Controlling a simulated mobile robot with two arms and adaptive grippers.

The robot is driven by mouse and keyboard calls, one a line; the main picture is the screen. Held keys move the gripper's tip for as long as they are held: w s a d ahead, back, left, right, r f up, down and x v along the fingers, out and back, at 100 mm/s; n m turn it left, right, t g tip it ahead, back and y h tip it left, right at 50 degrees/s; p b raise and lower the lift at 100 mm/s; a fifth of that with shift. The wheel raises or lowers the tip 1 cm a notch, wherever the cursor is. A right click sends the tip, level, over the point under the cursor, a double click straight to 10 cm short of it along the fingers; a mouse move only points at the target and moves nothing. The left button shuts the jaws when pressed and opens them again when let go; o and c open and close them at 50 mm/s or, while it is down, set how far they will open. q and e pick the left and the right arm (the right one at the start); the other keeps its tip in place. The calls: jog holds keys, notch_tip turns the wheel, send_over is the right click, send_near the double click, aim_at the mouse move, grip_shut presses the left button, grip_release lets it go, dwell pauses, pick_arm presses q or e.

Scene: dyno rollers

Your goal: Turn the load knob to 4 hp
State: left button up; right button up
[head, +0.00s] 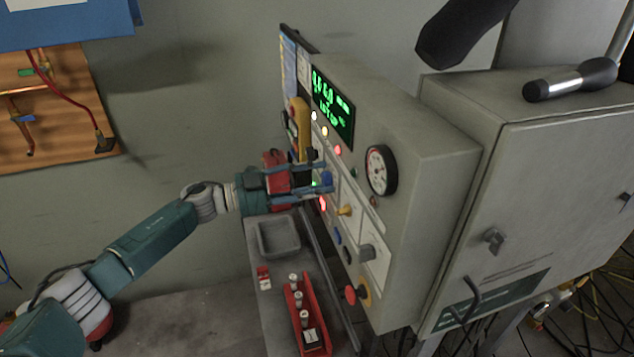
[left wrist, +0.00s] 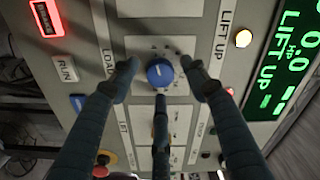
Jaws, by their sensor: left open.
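The load knob is a round blue dial with a pale pointer mark, seen in the left wrist view (left wrist: 160,73) on a light plate with tick marks, near a "LOAD" label. In the head view the blue knob (head: 327,178) shows partly behind the fingers. My left gripper (head: 318,177) reaches the panel face from the left. In the left wrist view its open fingers (left wrist: 160,76) stand on both sides of the knob, with a third below. A gap shows between the fingertips and the knob; contact in depth cannot be told. My right gripper is not seen.
The green display (head: 333,108) reads "LIFT UP". A yellow knob (head: 345,210), a grey knob (head: 367,252) and a red button (head: 351,294) sit lower on the panel. A gauge (head: 381,170) is to the right. A red tray (head: 309,325) stands below the arm.

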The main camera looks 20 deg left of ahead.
pick_arm(q)
jog(key=v, duration=1.2)
jog(key=shift+d, duration=0.1)
